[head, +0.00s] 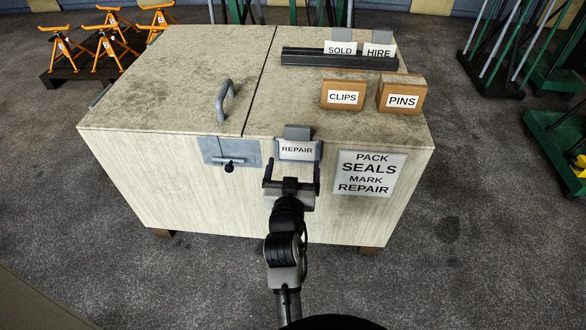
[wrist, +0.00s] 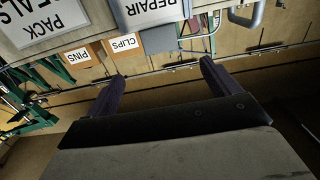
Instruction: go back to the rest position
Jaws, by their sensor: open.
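My gripper (head: 291,172) is open, in front of the pale chest's front face, just below the REPAIR tag (head: 297,150) in the head view. Its two dark fingers stand apart in the wrist view (wrist: 162,72), with nothing seen between them. The REPAIR tag is on a grey holder at the chest's front top edge. It also shows upside down in the wrist view (wrist: 150,8), beyond the fingertips. I cannot tell the exact gap between the fingers and the tag.
The pale chest (head: 180,75) has a handle (head: 224,100) and a latch (head: 229,160). Orange stands (head: 107,48) are back left. Grey floor (head: 480,250) is clear at right.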

